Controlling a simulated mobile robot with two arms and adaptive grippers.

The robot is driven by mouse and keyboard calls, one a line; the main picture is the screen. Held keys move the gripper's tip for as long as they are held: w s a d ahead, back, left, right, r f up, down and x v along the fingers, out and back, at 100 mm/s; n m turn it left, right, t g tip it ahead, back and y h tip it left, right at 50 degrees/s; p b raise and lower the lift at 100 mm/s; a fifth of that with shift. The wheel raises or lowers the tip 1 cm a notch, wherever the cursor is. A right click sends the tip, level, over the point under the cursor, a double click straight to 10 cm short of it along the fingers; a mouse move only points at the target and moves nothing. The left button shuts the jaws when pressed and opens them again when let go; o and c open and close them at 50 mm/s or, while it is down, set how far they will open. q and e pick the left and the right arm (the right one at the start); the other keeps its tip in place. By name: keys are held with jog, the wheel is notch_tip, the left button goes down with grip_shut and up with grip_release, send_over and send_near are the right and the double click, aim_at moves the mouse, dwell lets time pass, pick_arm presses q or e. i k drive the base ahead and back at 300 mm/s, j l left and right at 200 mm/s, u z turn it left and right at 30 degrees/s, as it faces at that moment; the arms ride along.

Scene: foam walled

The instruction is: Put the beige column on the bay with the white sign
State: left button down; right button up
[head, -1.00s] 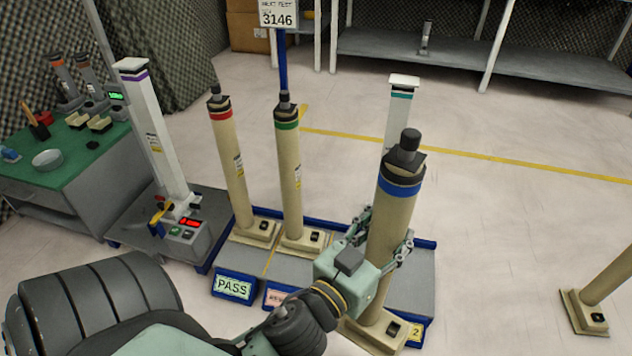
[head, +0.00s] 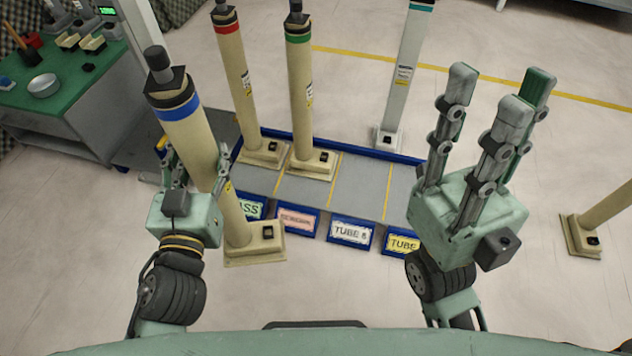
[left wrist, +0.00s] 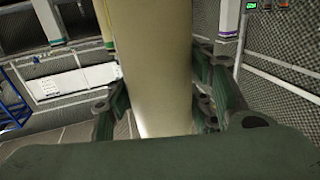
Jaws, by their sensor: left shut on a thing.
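The beige column with a blue band (head: 198,135) leans in the head view, its black cap toward upper left. My left gripper (head: 195,165) is shut on its shaft. Its square foot (head: 255,245) is before the rack's left end, partly covering the green sign; whether it touches the floor I cannot tell. In the left wrist view the shaft (left wrist: 150,60) fills the space between the fingers. The bay with the white sign (head: 351,232), third from left, has a bare grey floor (head: 355,190). My right gripper (head: 500,105) is open and empty, raised at right.
Beige columns with a red band (head: 232,70) and a green band (head: 300,85) stand in the two left bays. A white column with a teal band (head: 405,75) stands at the rack's back right. Another beige column (head: 605,210) stands far right. A green-topped bench (head: 75,85) is at left.

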aim_at(363, 175)
jog(key=i+l+u, duration=0.1)
jog(key=l+u, duration=0.25)
jog(key=l, duration=0.2)
jog(key=l+u, duration=0.4)
jog(key=l, duration=1)
jog(key=i+l, duration=0.1)
jog(key=l, duration=0.9)
